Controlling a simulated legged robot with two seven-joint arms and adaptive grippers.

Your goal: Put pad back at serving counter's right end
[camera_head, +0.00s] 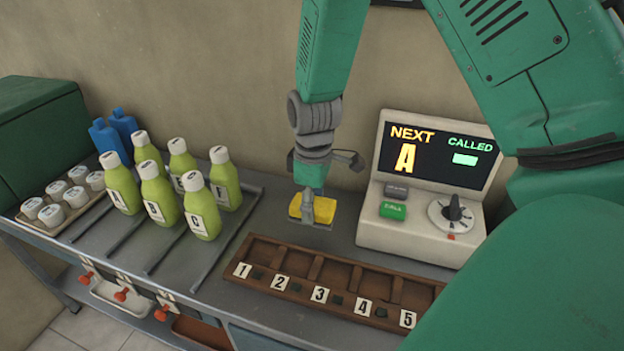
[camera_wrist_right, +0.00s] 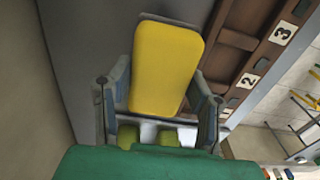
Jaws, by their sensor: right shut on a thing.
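A yellow pad (camera_head: 314,208) is in my right gripper (camera_head: 312,197), above the grey counter (camera_head: 262,208) and behind the numbered wooden rack. In the right wrist view the yellow pad (camera_wrist_right: 166,66) sits between the two fingers of my right gripper (camera_wrist_right: 160,108), which are shut on it. A thin pale layer shows along the pad's lower edge in the head view. I cannot tell how high the pad is over the counter. My left gripper is in neither view.
The wooden rack (camera_head: 317,269) with numbered slots lies in front of the pad. A console (camera_head: 428,190) with a lit display and dial stands to the right. Several green bottles (camera_head: 158,192) and white-lidded jars (camera_head: 50,214) stand left.

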